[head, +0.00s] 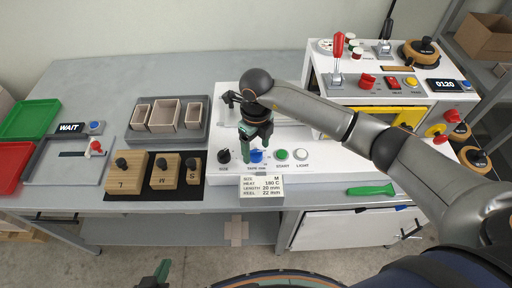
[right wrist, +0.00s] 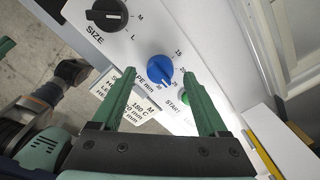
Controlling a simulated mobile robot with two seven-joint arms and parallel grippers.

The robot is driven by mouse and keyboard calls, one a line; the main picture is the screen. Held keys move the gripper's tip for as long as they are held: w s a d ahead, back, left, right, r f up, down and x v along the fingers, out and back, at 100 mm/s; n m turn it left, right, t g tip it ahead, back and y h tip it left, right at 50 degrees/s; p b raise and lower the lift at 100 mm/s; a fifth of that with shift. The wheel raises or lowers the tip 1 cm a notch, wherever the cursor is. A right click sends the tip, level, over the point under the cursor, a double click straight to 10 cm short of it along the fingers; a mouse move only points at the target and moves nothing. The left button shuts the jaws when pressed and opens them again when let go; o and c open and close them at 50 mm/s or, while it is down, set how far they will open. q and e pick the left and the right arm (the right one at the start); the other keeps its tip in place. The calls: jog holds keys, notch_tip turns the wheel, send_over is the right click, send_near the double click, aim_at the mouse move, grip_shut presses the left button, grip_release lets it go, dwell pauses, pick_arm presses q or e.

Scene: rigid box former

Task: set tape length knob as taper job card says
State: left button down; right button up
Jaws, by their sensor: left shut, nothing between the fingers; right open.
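The blue tape length knob (head: 256,156) is on the white front panel, labelled TAPE mm. In the right wrist view the blue knob (right wrist: 160,69) sits between and just beyond my fingertips, with a 15 mark beside it; its exact setting is hard to read. The job card (head: 262,187) below reads size M, heat 180 C, length 20 mm, reel 22 mm. My right gripper (head: 257,143) is open over the knob, fingers pointing at the panel; I cannot tell whether they touch it. My left gripper (head: 157,275) is shut and empty, low at the front.
The black SIZE knob (head: 224,156) is left of the blue knob; the green START button (head: 282,155) and white LIGHT button (head: 300,154) are right. Wooden blocks (head: 128,173) and a grey tray (head: 168,135) of boxes stand left. A green-handled tool (head: 371,190) lies right.

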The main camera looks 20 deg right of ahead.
jog(key=shift+f, duration=0.75)
grip_shut()
